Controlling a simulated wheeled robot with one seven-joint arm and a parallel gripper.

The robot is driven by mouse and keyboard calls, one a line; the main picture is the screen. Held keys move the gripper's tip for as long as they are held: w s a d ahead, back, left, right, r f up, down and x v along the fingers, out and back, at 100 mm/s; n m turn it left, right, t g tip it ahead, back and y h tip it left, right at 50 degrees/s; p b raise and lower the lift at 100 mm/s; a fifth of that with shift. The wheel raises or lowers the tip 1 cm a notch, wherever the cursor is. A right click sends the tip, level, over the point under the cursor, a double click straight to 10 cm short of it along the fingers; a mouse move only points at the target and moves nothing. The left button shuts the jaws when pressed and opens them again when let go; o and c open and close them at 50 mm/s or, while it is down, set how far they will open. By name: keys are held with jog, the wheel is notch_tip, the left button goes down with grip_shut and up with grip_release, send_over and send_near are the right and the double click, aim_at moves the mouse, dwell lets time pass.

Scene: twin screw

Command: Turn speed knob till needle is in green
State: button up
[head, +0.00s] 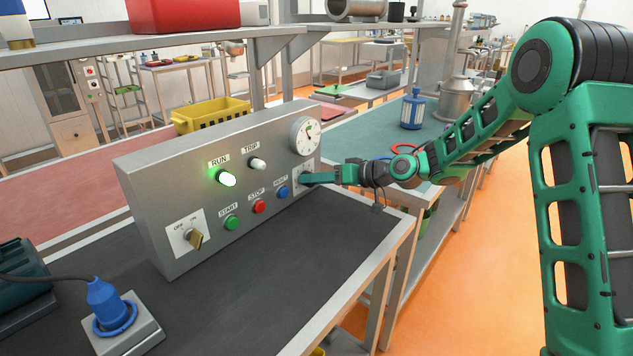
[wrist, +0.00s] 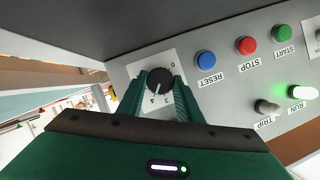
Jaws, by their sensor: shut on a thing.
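The black round speed knob (wrist: 160,78) shows in the wrist view on a white dial plate with digits. Its white pointer line is near the 3 and 4. My gripper (wrist: 159,94) is shut on the knob, one green finger on each side. In the head view my gripper (head: 306,178) reaches the panel's right end and hides most of the knob. The round gauge (head: 306,135) sits above it on the grey control panel (head: 180,165). Its needle is too small to tell against the coloured zone.
The green RUN lamp (head: 226,178) is lit; the TRIP lamp (head: 257,163) looks unlit. Blue RESET (head: 282,192), red STOP (head: 259,206) and green START (head: 231,222) buttons are left of my gripper. A key switch (head: 193,238) is at lower left.

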dwell(0.4)
jog(key=o, duration=1)
jog(key=shift+f, duration=0.1)
jog(key=shift+o, duration=0.2)
jog(key=v, duration=1)
jog(key=shift+d, duration=0.4)
